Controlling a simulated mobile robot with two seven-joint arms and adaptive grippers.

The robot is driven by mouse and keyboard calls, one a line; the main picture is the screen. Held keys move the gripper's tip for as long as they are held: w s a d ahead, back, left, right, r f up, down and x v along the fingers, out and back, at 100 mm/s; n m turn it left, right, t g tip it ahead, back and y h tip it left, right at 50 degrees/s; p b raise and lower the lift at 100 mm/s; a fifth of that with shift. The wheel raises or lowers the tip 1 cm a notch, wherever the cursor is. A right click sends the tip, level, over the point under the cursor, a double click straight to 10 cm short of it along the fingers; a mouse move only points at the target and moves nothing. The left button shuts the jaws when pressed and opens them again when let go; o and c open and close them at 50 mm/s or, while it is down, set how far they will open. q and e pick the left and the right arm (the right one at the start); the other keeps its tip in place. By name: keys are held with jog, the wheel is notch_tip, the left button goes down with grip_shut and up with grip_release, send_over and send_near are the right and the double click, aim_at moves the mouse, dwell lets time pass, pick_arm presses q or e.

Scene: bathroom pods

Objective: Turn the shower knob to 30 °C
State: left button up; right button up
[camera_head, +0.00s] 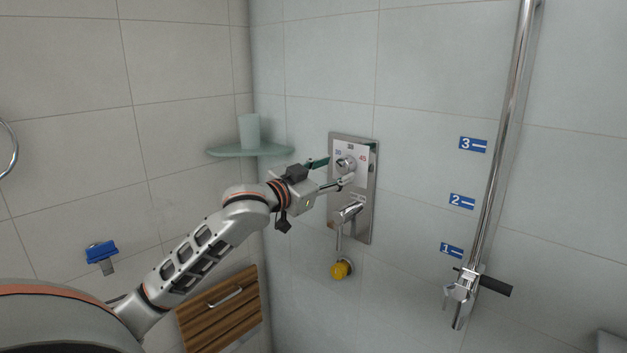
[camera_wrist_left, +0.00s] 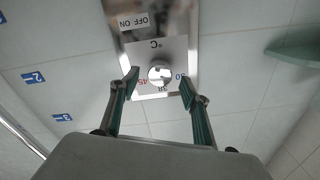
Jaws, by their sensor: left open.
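The round chrome shower knob (camera_head: 345,164) sits on the white temperature dial of a metal wall plate (camera_head: 362,220). In the left wrist view, which is upside down, the knob (camera_wrist_left: 160,73) shows between red 45, blue 30 and a dark 38. I cannot tell which mark the knob points at. My left gripper (camera_head: 337,171) is in front of the plate with its fingers spread. In the wrist view, the left gripper's fingertips (camera_wrist_left: 159,85) are on either side of the knob, with gaps between. My right gripper is not in view.
A lever handle (camera_head: 350,211) sticks out below the knob, with a yellow fitting (camera_head: 341,269) under it. A glass corner shelf (camera_head: 250,151) holds a cup (camera_head: 249,131) left of the plate.

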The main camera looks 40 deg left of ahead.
pick_arm(q)
jog(key=s, duration=0.9)
jog(key=shift+s+a, duration=0.3)
jog(key=shift+s, duration=0.05)
jog(key=shift+f, duration=0.2)
jog(key=s+d+f+n+g, duration=0.1)
jog(key=s+d+f+g, duration=0.1)
jog(key=f, duration=1.4)
jog(key=s+d+f+g, duration=0.1)
jog(key=d+f+g, duration=0.1)
jog(key=f, duration=1.4)
jog(key=s+d+f+g, duration=0.2)
jog(key=s+d+f, duration=0.6)
jog(key=f, duration=0.4)
jog(key=s+d+f+g, duration=0.1)
jog(key=s+d+f, duration=0.8)
jog(key=s+f, duration=0.2)
jog(key=shift+d+f+g+h, duration=0.3)
jog(key=shift+f+g+h, duration=0.1)
jog(key=shift+f, duration=0.15)
